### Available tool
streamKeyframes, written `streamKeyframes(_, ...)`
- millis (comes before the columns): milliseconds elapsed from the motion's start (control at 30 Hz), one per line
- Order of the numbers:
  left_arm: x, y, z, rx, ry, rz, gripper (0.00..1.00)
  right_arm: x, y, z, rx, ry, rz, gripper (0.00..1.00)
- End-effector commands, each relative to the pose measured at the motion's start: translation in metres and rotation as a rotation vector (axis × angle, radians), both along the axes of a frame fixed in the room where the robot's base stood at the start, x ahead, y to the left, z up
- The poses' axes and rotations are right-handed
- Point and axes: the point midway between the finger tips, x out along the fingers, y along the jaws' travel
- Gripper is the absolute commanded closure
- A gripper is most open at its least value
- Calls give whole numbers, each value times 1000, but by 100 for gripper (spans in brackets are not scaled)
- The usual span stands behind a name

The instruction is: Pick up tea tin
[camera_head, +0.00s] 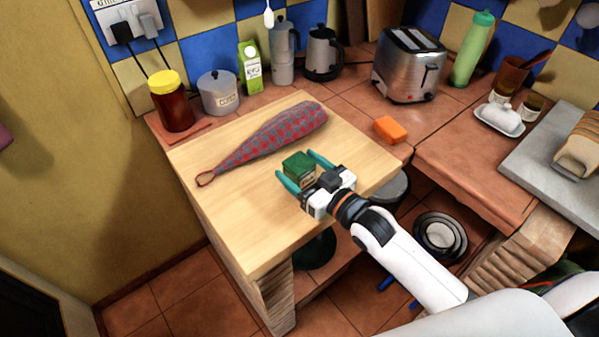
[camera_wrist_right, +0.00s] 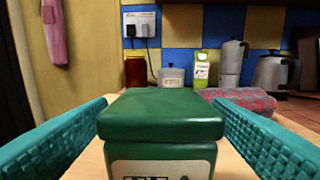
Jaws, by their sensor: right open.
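The tea tin (camera_head: 298,167) is a small dark green box standing upright on the light wooden board. My right gripper (camera_head: 302,172) is open, with its teal fingers on either side of the tin. In the right wrist view the tin (camera_wrist_right: 162,125) fills the middle, showing its lid and a pale label with dark letters cut off at the bottom edge. The right gripper's fingers (camera_wrist_right: 160,140) stand left and right of it, with a gap visible on each side. My left gripper is not in view.
A checked cloth bag (camera_head: 270,138) lies behind the tin on the board (camera_head: 225,225). An orange block (camera_head: 390,129) lies to the right. The board's front left is clear.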

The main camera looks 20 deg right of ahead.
Motion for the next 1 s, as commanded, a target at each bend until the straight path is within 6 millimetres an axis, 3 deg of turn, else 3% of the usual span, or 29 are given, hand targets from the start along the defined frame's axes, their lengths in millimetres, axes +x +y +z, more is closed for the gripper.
streamKeyframes(200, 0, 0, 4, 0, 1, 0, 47, 23, 10, 0, -1, -1, 0, 26)
streamKeyframes(433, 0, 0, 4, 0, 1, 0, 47, 23, 10, -1, -1, 0, 0, 26)
streamKeyframes(733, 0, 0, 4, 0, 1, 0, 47, 23, 10, -1, -1, 0, 0, 74)
streamKeyframes(1000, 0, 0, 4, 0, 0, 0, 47, 23, 10, 2, 0, -2, 0, 77)
